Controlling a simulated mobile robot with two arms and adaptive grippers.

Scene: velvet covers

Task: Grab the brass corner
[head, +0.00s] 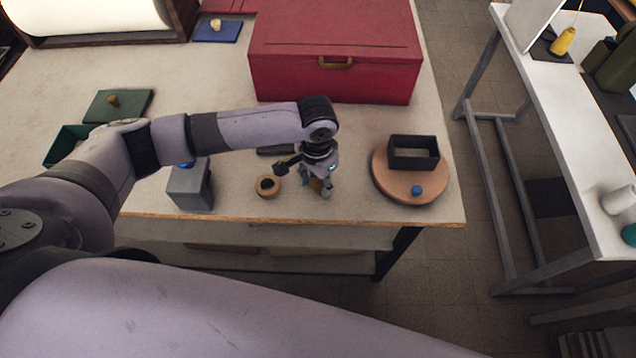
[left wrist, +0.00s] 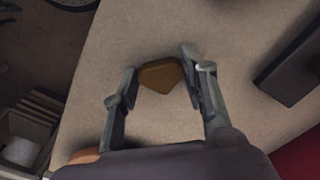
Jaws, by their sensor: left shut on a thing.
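The brass corner (left wrist: 161,76) is a small golden-brown piece with a rounded, wedge-like outline. In the left wrist view it lies between the two fingers of my left gripper (left wrist: 155,92), towards their tips. In the head view the brass corner (head: 315,185) shows partly behind the fingers of my left gripper (head: 323,190), low at the tabletop near the front edge. The gripper is shut on it. I cannot tell whether the corner still touches the table. My right gripper is not in view.
A round wooden ring (head: 267,186) is just left of the gripper. A grey box (head: 188,186) stands farther left. A round board (head: 440,188) with a black tray (head: 413,154) and blue knob is to the right. A red chest (head: 335,55) stands behind.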

